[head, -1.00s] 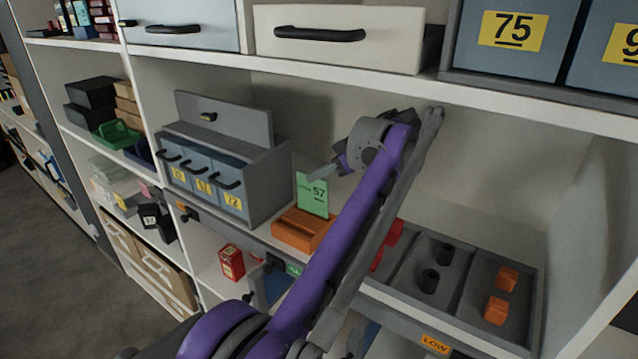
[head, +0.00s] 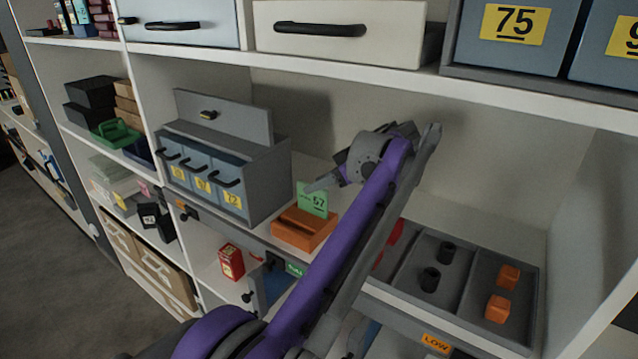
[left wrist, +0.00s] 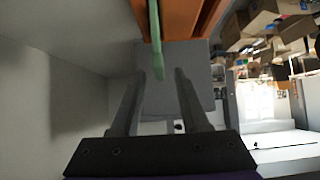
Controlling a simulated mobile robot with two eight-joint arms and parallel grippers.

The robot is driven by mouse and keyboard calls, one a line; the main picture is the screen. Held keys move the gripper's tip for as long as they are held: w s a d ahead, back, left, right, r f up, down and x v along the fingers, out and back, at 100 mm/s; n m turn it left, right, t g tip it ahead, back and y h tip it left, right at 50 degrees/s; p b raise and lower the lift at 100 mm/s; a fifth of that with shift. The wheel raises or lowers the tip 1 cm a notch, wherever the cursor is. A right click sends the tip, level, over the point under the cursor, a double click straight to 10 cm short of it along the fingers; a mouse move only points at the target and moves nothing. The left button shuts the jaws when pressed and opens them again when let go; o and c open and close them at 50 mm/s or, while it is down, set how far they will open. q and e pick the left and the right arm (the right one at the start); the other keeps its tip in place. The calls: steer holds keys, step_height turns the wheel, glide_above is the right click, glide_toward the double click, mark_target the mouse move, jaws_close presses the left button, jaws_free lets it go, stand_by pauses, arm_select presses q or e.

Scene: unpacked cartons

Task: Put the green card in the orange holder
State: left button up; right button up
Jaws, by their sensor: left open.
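The green card (head: 311,204), marked 57, stands upright with its lower end at the orange holder (head: 298,232) on the shelf. In the left wrist view the card (left wrist: 155,32) is seen nearly edge-on, with the holder (left wrist: 182,18) beyond it. My left gripper (head: 318,186) is at the card's upper part, one finger crossing in front of it in the head view. In the left wrist view the open fingers (left wrist: 160,74) straddle the card's near end, with gaps showing on both sides. How deep the card sits in the slot is hidden. My right gripper is not in view.
A grey drawer cabinet (head: 262,178) stands left of the holder. A grey divided tray (head: 457,293) with black and orange pieces lies to the right. The upper shelf edge (head: 390,82) runs above my arm. A red box (head: 231,262) sits lower down.

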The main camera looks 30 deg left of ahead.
arm_select(q)
steer(key=v, duration=0.7)
steer(key=shift+p, duration=0.45)
steer(key=shift+d+r, duration=0.1)
